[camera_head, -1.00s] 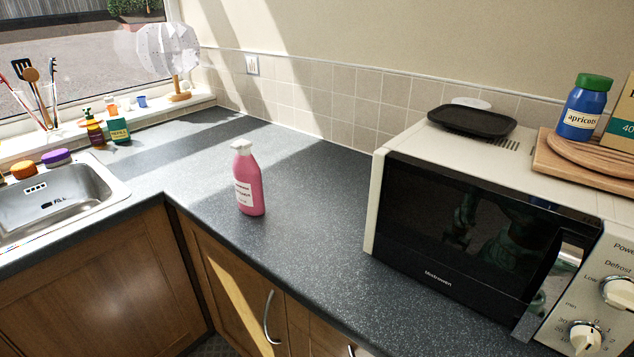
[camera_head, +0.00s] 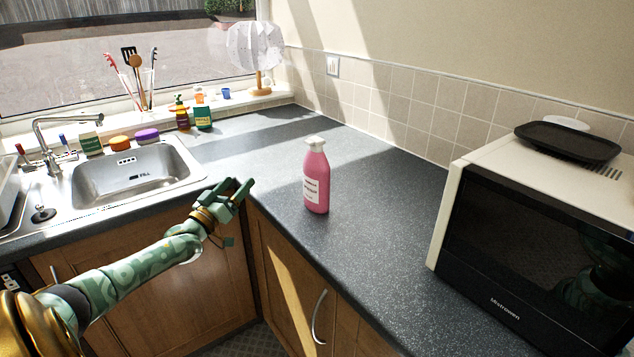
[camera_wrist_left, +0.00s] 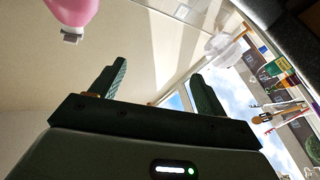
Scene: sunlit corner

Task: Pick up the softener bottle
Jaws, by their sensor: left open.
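The softener bottle (camera_head: 316,178) is pink with a white cap and a white label. It stands upright on the dark speckled counter, near the front edge at the corner. My left gripper (camera_head: 240,188) is open and empty, left of the bottle and apart from it, by the counter's front edge. In the left wrist view the open fingers (camera_wrist_left: 158,85) show, and the pink bottle with its white cap (camera_wrist_left: 72,20) is at the top left, outside the fingers. My right gripper is not in view.
A microwave (camera_head: 540,250) with a black tray (camera_head: 567,143) on top stands to the right. A sink (camera_head: 135,178) is at the left, with small bottles (camera_head: 183,115) and a lamp (camera_head: 257,50) behind. The counter (camera_head: 365,215) around the bottle is clear.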

